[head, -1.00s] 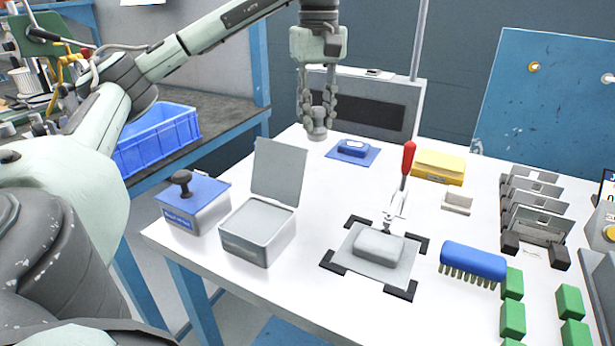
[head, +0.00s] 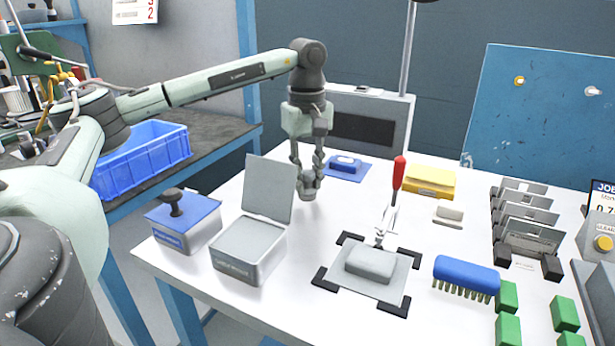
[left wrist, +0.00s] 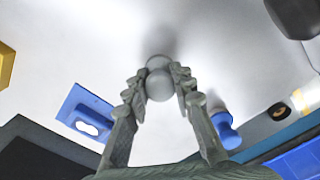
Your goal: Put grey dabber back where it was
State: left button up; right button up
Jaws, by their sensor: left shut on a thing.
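My left gripper (head: 308,186) is shut on the grey dabber (left wrist: 159,78), a small rounded grey piece between its fingertips. In the head view the dabber (head: 307,184) hangs low over the white table's back left part, behind the open grey tin (head: 240,270). A dark shadow lies by it in the left wrist view; I cannot tell whether it touches the table. The tin's lid (head: 263,188) stands up at its back. A blue-topped box (head: 190,240) with a dark knob (head: 173,203) stands left of the tin. My right gripper is not in view.
A blue mat with a blue block (head: 345,163) lies right of the gripper. A yellow block (head: 430,181), a red-handled clamp (head: 398,175) over a grey block (head: 370,264), and a blue brush (head: 466,273) stand further right. A blue crate (head: 140,165) is on the side bench.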

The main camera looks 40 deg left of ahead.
aim_at(308, 171)
pick_arm(q)
jog(key=shift+f, duration=0.15)
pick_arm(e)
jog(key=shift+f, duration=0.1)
pick_arm(q)
jog(key=o, duration=1)
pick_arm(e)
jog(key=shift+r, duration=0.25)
pick_arm(q)
jog(key=shift+r, duration=0.3)
notch_tip(308, 171, up, 10)
jog(key=shift+r+p, duration=0.1)
jog(key=shift+p, duration=0.45)
jog(key=shift+r+p, duration=0.4)
jog(key=shift+r, duration=0.4)
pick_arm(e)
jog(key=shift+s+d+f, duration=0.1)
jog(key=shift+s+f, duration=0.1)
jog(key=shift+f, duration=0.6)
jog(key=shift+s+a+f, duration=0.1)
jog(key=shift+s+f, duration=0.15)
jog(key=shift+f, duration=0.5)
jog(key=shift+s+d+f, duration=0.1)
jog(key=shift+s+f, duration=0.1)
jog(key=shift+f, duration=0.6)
